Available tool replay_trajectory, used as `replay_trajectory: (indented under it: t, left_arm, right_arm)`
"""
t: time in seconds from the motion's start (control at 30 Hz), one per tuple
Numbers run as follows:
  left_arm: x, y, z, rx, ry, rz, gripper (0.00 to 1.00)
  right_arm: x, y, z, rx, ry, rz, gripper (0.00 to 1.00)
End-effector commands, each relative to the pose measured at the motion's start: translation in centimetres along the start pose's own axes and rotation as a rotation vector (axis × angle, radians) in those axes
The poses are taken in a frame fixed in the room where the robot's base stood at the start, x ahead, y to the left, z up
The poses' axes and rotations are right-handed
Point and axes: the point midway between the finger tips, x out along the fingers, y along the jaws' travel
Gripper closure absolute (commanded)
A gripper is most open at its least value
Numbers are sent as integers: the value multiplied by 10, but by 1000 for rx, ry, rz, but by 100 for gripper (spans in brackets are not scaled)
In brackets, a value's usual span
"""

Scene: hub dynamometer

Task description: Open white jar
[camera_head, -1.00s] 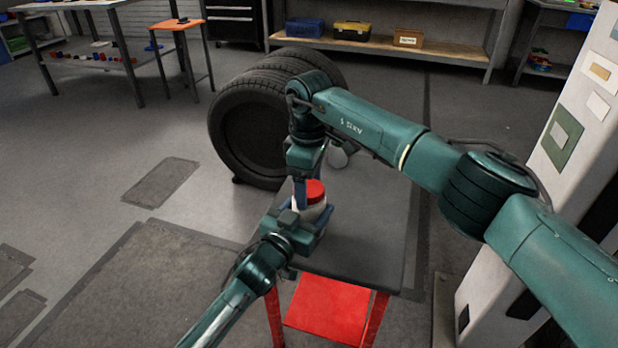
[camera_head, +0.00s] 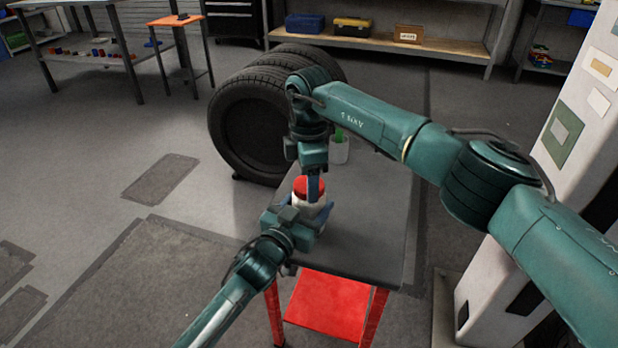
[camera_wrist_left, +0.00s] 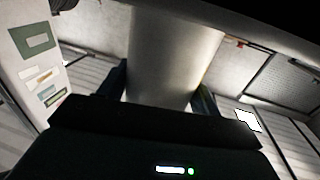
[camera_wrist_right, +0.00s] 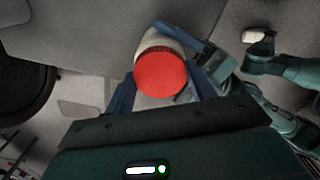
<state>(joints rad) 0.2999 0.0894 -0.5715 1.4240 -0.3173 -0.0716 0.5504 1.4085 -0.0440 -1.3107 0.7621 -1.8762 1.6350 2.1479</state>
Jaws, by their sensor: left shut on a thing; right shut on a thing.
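The white jar (camera_head: 309,207) with a red lid (camera_head: 302,187) stands upright over the dark table. My left gripper (camera_head: 311,217) comes in from the left and is shut on the jar's white body (camera_wrist_left: 170,60), which fills the space between its fingers in the left wrist view. My right gripper (camera_head: 313,187) points down from above and is shut on the red lid. In the right wrist view the lid (camera_wrist_right: 160,74) sits between the blue fingers, against the white body (camera_wrist_right: 157,42). Whether the lid is loose cannot be told.
A pale cup (camera_head: 339,152) with something green in it stands behind the jar on the dark table (camera_head: 365,240). Large black tires (camera_head: 250,125) stand close at the table's back left. A white cabinet (camera_head: 560,130) is at the right. The table's front right is clear.

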Motion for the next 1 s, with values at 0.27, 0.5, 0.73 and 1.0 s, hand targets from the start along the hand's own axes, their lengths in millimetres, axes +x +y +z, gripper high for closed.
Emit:
replay_trajectory:
  t: [0.27,0.5,0.73,1.0]
  left_arm:
    - [0,0,0,0,-1,0,100]
    - [0,0,0,0,-1,0,100]
    - [0,0,0,0,-1,0,100]
    - [0,0,0,0,-1,0,100]
  right_arm:
    - [-1,0,0,-638,-1,2,72]
    - [-2,0,0,-1190,-2,2,72]
    - [-2,0,0,-1719,-2,3,72]
    - [-2,0,0,-2339,-2,1,72]
